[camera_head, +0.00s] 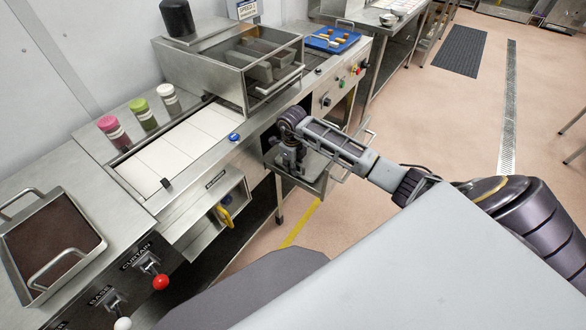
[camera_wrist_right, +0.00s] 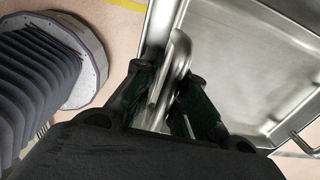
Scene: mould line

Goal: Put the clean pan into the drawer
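The clean pan (camera_head: 318,172) is an empty, shallow steel pan with wire handles, held out in front of the counter. It fills the upper right of the right wrist view (camera_wrist_right: 240,65). My right gripper (camera_head: 290,158) is at its near end; in the right wrist view the two fingers (camera_wrist_right: 172,95) close on its looped handle. A steel drawer (camera_head: 205,205) with a yellow handle (camera_head: 222,215) shows under the counter, left of the pan; its inside is only partly visible. My left gripper is out of view.
A pan with brown filling (camera_head: 50,240) sits on the left counter by the levers. Pink, green and white-lidded bottles (camera_head: 112,127) stand behind white tiles (camera_head: 180,145). A steel-framed machine (camera_head: 235,65) and a blue tray (camera_head: 332,40) are further back.

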